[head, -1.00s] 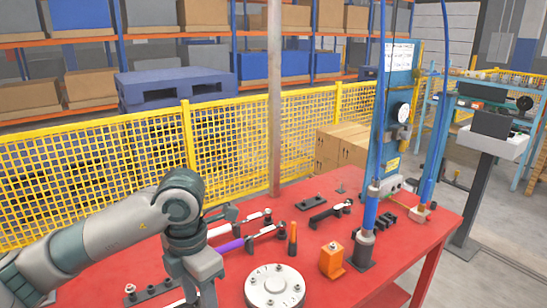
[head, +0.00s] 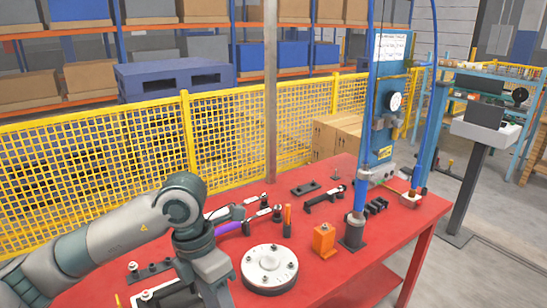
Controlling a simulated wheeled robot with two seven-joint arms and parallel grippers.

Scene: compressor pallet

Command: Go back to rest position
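My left arm comes in from the left, bent at its wrist over the red table (head: 325,262). Its wrist points down at the table's left part, and the fingertips of the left gripper are out of the frame at the bottom. Whether it is open or holds anything cannot be seen. My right arm and gripper do not show in the head view.
On the table are a round white flange (head: 269,268), an orange block (head: 324,240), a purple-handled tool (head: 230,227) and black fixtures (head: 322,197). A blue press column (head: 387,110) stands at the right. A yellow mesh fence (head: 90,165) runs behind.

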